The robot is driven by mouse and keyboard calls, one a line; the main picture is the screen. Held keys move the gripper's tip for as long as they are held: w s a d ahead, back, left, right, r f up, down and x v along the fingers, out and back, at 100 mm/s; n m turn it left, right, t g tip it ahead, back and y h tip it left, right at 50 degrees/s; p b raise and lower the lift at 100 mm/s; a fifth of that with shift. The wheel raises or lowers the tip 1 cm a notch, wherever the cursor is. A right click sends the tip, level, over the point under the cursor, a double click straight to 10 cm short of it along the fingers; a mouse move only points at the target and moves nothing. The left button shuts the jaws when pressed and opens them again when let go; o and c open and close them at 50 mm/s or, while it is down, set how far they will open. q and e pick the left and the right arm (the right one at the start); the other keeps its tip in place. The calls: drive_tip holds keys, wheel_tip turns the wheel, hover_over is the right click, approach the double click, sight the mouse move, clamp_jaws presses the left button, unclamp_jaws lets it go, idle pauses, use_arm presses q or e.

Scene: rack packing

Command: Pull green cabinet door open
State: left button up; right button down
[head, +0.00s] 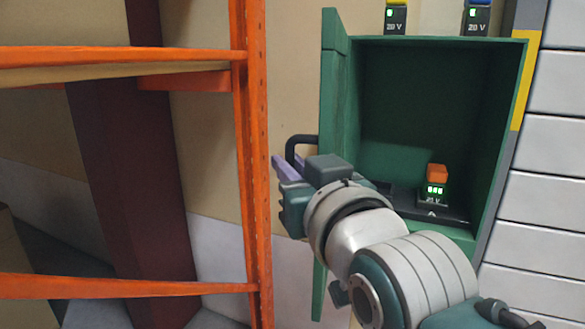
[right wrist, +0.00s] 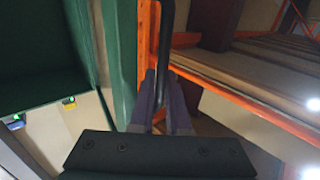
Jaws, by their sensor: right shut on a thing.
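The green cabinet (head: 400,90) is open toward me in the head view. Its green door (head: 331,85) is swung out at the cabinet's left side and shows nearly edge-on. A black handle (head: 301,139) sticks out to the left from the door. My right gripper (head: 284,170) is shut on the handle, with its purple fingers at the handle's lower part. In the right wrist view, the fingers (right wrist: 164,100) close around the dark handle bar (right wrist: 166,45), beside the green door (right wrist: 117,60). My right arm hides the lower part of the door. My left gripper is not in view.
An orange rack post (head: 254,160) stands close left of the handle and gripper, with little room between. An orange-topped battery (head: 436,183) sits inside the cabinet.

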drive_tip(key=shift+a+f, duration=0.2)
drive_tip(key=shift+a, duration=0.25)
drive_tip(key=c, duration=1.2)
unclamp_jaws()
drive_tip(key=shift+o, duration=0.2)
drive_tip(key=shift+f, duration=0.1)
drive_tip(key=shift+s+d, duration=0.1)
drive_tip(key=shift+s, duration=0.05)
